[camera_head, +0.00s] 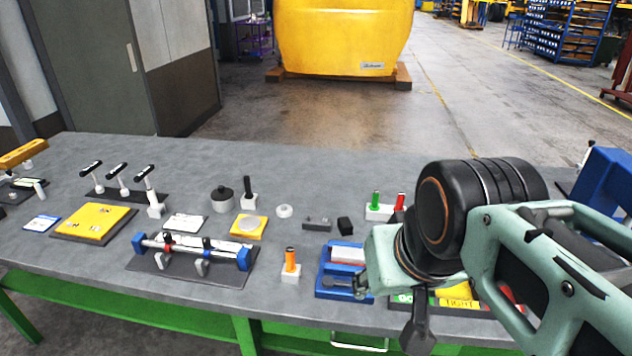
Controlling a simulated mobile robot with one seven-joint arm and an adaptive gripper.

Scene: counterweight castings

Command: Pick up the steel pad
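I cannot tell for certain which item is the steel pad. One candidate is a round grey disc (248,224) lying on a yellow square base in the middle of the grey table. Another is a pale grey flat piece (348,254) in a blue fixture (331,277), left of my arm. A thin light plate (185,223) also lies left of the yellow base. My gripper (418,338) shows only as a dark part below my arm, at the table's front edge. Its fingers are not clear, and I see nothing held in it.
The grey table (300,185) is crowded. An orange-topped peg (290,262) stands left of the blue fixture. My arm hides much of the right side. The table's back strip is clear.

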